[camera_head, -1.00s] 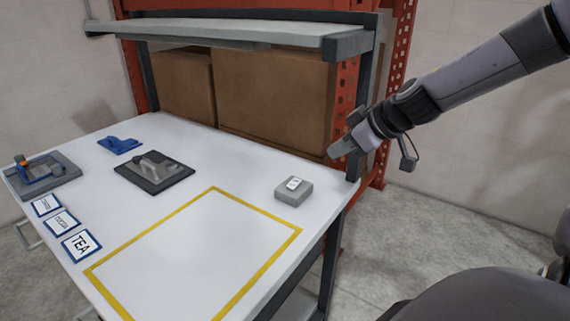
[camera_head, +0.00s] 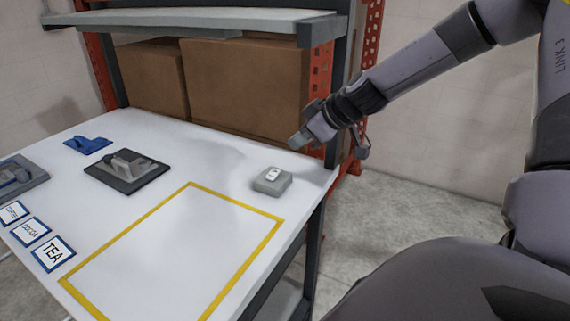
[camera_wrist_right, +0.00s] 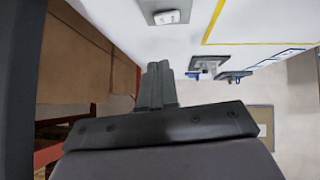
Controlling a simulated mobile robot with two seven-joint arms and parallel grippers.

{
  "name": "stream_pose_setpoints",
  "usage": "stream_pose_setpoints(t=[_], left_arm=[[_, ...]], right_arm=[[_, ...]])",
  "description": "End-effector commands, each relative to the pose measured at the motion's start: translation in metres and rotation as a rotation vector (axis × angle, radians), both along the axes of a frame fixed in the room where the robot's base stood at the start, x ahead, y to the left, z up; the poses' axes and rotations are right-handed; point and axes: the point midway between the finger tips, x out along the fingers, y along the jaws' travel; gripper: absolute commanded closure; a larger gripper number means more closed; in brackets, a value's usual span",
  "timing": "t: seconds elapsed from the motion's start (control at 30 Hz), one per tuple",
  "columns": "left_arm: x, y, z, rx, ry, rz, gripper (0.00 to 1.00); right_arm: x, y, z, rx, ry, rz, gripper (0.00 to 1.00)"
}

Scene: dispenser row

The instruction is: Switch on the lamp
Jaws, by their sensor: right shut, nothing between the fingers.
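A small grey box with a white rocker switch (camera_head: 272,181) sits on the white table near its right edge. It also shows at the top of the right wrist view (camera_wrist_right: 166,14). My right gripper (camera_head: 299,139) is shut and empty, above the table's back right corner, behind and a little right of the switch box and apart from it. The shut fingers also show in the right wrist view (camera_wrist_right: 158,75). No lamp can be clearly made out. My left gripper is not in view.
A yellow taped rectangle (camera_head: 236,200) marks the table in front of the switch box. A dark plate with a grey device (camera_head: 127,170), a blue holder (camera_head: 88,145) and label cards (camera_head: 53,253) lie to the left. A shelf (camera_head: 200,19) and its post stand behind.

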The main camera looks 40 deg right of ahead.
Motion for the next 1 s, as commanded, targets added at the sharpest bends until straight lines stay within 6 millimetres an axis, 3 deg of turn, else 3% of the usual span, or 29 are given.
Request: stream_pose_setpoints(t=[0.5,0.7,1.0], left_arm=[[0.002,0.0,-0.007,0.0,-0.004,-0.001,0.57],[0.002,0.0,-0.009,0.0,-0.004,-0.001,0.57],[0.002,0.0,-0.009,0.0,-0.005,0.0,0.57]], right_arm=[[0.043,0.006,-0.046,0.001,0.002,0.0,1.0],[0.044,0.003,-0.072,0.004,0.002,-0.002,1.0],[0.045,0.001,-0.083,0.001,-0.001,-0.002,1.0]])
